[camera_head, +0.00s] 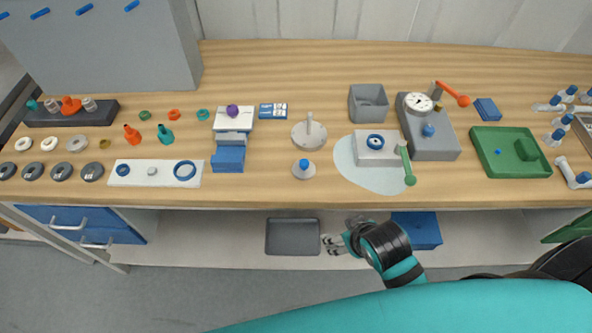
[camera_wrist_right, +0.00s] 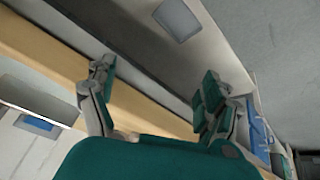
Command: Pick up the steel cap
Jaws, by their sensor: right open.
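I cannot tell for certain which piece is the steel cap. A small grey piece (camera_head: 152,171) lies on a white strip between two blue rings, at the left front of the bench. A light grey ring (camera_head: 76,143) and several dark grey rings (camera_head: 61,172) lie further left. My right gripper (camera_head: 332,244) is in front of the bench edge, well to the right of these pieces. In the right wrist view the right gripper (camera_wrist_right: 155,85) has its fingers wide apart with nothing between them. My left gripper is not in view.
The wooden bench (camera_head: 260,185) has its front edge behind my right gripper. A grey tray (camera_head: 292,237) and a blue box (camera_head: 417,230) are low beside the gripper. Fixtures crowd the right half.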

